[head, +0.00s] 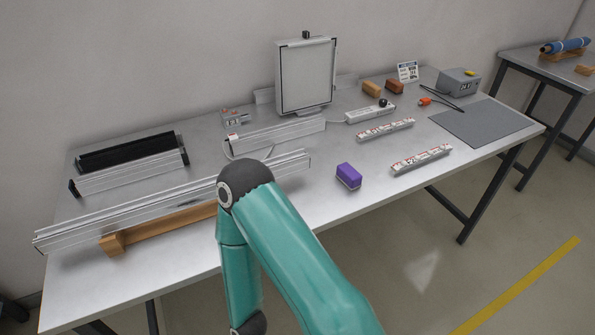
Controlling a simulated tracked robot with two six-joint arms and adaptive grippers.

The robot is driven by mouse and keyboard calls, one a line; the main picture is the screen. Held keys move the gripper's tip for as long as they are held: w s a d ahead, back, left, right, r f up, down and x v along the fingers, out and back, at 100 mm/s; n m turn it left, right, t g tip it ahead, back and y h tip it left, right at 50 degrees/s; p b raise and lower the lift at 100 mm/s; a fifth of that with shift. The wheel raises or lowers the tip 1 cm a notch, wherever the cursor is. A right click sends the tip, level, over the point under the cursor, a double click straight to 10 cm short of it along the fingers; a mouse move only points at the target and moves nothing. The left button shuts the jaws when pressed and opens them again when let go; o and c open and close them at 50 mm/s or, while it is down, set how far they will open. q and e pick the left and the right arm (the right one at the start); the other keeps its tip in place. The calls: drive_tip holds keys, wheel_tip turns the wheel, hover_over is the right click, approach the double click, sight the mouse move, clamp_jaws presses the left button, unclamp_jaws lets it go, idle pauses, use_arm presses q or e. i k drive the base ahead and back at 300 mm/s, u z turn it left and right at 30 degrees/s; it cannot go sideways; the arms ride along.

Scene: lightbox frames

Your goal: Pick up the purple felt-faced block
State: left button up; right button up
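The purple block (348,174) lies on the grey-white worktable (310,212), near its front edge and right of the picture's middle. A thin pale strip shows along its lower edge; I cannot tell if that is the felt face. No gripper touches it. One of my teal arms rises from the bottom of the view, bends at a dark elbow left of the block, and runs back down out of view. Neither gripper is in view.
Left of the block, a long aluminium profile (140,217) lies on a wooden support (165,228). Labelled bars (421,159) lie to the right, and a framed panel (306,77) stands behind. A grey mat (483,123) lies far right. The tabletop around the block is clear.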

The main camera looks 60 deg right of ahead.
sight(352, 180)
drive_tip(key=z, duration=0.85)
drive_tip(key=i, duration=0.15)
drive_tip(key=u, duration=2.1)
drive_tip(key=k, duration=2.4)
drive_tip(key=z, duration=1.2)
drive_tip(key=i, duration=1.05)
drive_tip(key=z, duration=0.05)
